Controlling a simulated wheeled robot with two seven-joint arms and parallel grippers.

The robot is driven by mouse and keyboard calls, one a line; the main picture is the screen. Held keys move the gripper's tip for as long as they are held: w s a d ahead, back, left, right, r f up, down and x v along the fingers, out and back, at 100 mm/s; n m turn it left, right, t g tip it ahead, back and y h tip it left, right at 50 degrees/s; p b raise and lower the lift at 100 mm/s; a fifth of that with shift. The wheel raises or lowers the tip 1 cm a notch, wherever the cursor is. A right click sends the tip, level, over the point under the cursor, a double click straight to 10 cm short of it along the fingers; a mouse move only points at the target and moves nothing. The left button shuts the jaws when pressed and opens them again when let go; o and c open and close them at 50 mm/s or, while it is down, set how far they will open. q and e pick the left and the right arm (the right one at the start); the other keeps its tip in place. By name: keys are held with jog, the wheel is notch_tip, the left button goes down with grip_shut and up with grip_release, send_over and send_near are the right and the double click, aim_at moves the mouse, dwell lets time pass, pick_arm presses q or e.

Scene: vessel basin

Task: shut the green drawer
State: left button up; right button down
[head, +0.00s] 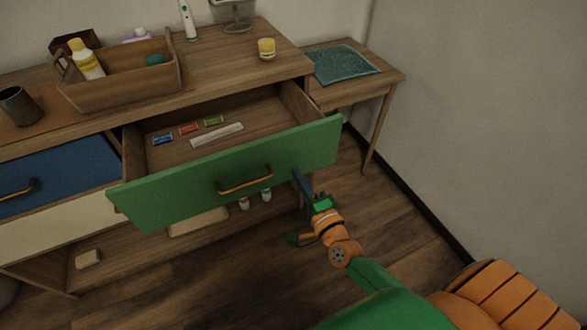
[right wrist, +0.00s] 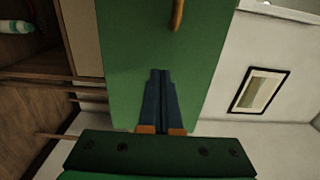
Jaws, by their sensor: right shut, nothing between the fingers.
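The green drawer (head: 165,190) is pulled well out of the wooden dresser, with its inside open to view. Its brass handle (head: 245,181) is at the middle of the green front. My right gripper (head: 297,175) is shut and empty, its blue fingers pointing at the right part of the green front. In the right wrist view the closed fingers (right wrist: 159,75) lie over the green front, to the left of and below the handle (right wrist: 178,14). I cannot tell whether the tips touch the front. My left gripper is not in view.
Inside the drawer lie several small packets and a white strip (head: 216,134). On the dresser top stand a wooden caddy (head: 125,92), a dark cup (head: 19,106) and a yellow jar (head: 266,49). A side table (head: 392,77) stands to the right; the floor in front is clear.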

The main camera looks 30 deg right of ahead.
aim_at(288, 161)
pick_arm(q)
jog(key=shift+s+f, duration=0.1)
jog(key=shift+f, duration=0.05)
pick_arm(e)
jog(key=shift+w, duration=1.55)
jog(key=shift+w, duration=0.15)
